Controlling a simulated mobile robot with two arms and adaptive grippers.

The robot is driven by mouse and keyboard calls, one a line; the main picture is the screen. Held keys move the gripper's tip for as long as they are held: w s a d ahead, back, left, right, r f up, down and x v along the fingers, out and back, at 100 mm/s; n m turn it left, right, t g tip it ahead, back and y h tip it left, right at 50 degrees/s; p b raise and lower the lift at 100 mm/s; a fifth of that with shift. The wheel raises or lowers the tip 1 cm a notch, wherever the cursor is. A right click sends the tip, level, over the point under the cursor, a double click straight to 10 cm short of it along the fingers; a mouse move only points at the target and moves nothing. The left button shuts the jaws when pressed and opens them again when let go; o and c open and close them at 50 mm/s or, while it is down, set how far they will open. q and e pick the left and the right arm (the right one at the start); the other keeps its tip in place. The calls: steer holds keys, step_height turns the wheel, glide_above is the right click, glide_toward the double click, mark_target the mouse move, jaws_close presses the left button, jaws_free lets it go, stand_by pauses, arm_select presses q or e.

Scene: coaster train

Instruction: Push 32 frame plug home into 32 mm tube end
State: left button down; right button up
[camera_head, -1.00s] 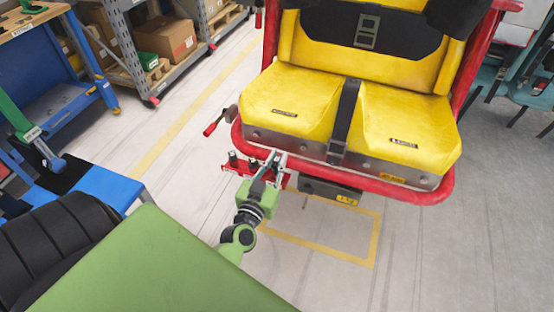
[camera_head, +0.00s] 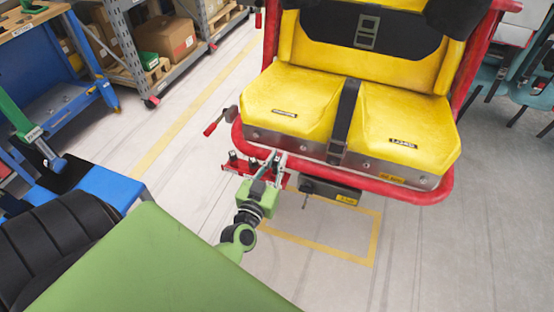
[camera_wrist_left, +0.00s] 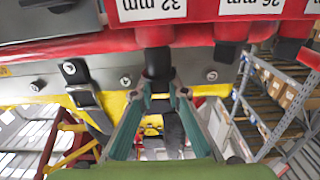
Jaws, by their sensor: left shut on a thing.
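My left gripper (camera_head: 272,164) reaches from the left to the red rack at the front of the yellow-seated car. In the left wrist view its teal fingers (camera_wrist_left: 158,96) are shut on the black frame plug (camera_wrist_left: 157,64). The plug lines up with the red 32 mm tube end (camera_wrist_left: 155,36), beside the upside-down "32 mm" label (camera_wrist_left: 152,8). Plug and tube end meet or nearly meet; I cannot tell how far the plug is in. In the head view the plug is too small to make out. My right gripper is not in view.
Another black plug (camera_wrist_left: 226,51) sits at a tube end by a second label (camera_wrist_left: 250,6). The yellow seat (camera_head: 290,105) and red bumper tube (camera_head: 400,192) stand just behind the rack. A blue bench (camera_head: 110,186) is at left.

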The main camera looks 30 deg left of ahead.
mark_target(275, 171)
arm_select(q)
steer(key=shift+f+b, duration=1.15)
steer(key=shift+f, duration=0.5)
steer(key=c, duration=1.9)
jaws_free()
steer(key=shift+o, duration=0.3)
steer(key=o, duration=0.7)
steer(key=shift+p+v, duration=0.85)
steer(key=shift+v, duration=2.7)
